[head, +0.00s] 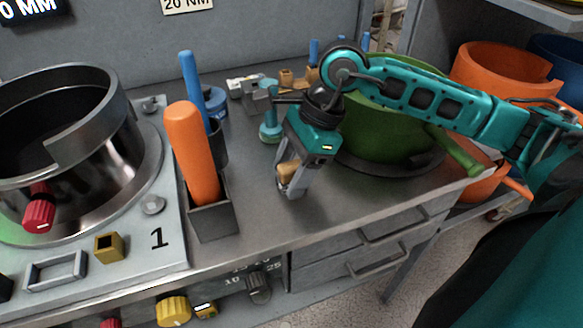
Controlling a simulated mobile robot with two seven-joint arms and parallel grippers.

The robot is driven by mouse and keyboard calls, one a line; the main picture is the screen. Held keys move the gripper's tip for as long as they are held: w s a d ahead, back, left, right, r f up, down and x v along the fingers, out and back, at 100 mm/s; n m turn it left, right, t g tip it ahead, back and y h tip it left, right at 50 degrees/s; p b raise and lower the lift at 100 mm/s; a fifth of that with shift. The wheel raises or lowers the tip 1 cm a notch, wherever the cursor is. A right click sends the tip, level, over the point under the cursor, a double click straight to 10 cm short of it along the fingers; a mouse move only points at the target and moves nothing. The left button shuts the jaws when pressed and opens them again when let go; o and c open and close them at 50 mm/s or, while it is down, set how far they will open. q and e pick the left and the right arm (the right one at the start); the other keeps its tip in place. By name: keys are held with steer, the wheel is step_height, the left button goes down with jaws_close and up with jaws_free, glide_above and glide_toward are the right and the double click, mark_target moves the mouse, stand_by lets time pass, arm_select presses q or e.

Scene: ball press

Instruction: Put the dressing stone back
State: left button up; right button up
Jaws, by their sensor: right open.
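My right gripper (293,187) points down over the bench top, right of the orange-handled tool, with its fingers apart. A small tan block (288,169), which looks like the dressing stone, shows between the fingers. They partly hide it, and I cannot tell whether they touch it or whether it rests on the bench. My left gripper is not in view.
A dark holder (212,212) carries the orange-handled tool (193,150). A metal pot (115,165) stands on the plate at left, near an empty rectangular frame (55,270). A green vessel (385,130) stands right, behind my gripper. The bench front is clear.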

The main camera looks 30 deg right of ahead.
steer(key=v, duration=1.2)
steer(key=shift+r+p, duration=0.2)
steer(key=shift+p, duration=0.1)
steer(key=shift+s, duration=0.1)
